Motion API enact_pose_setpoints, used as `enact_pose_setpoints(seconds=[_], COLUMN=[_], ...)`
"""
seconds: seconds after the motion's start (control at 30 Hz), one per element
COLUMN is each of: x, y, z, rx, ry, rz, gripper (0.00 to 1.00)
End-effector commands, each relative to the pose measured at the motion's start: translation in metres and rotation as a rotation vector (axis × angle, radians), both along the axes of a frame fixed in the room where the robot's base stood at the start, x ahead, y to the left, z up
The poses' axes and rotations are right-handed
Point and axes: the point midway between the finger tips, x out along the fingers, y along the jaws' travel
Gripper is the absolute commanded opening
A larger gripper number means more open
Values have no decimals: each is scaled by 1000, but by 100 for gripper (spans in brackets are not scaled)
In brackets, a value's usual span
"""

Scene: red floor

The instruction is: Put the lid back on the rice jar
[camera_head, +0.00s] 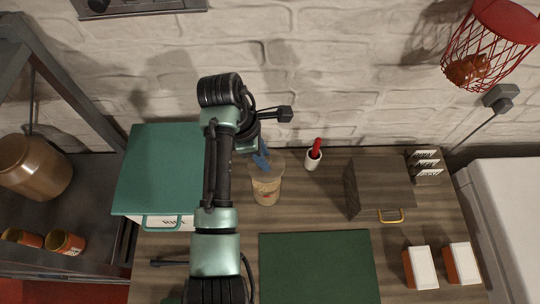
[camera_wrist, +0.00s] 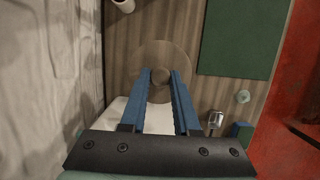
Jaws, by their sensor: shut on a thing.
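The rice jar (camera_head: 266,190) is a clear jar with tan contents and a label, standing upright on the wooden counter. My gripper (camera_head: 263,160) is above its mouth, its blue fingers pointing down. In the wrist view my gripper (camera_wrist: 159,82) is shut on the knob of the round, brownish lid (camera_wrist: 161,55). The lid covers the view of the jar from above. In the head view the lid is at or just over the jar's rim. I cannot tell whether it rests on the rim.
A teal box (camera_head: 160,170) stands left of the jar. A white holder with a red-handled item (camera_head: 313,156) is close on the right. A green mat (camera_head: 318,268) lies in front. A dark wooden box (camera_head: 380,186) stands further right. The brick wall (camera_head: 340,80) is close behind.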

Motion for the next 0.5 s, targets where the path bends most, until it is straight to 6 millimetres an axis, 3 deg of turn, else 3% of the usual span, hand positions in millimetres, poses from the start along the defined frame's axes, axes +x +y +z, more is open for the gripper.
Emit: enact_pose_setpoints(seconds=[0.5], x=[0], y=[0], z=[-39], rx=[2], ry=[-2], rz=[1], gripper=[0])
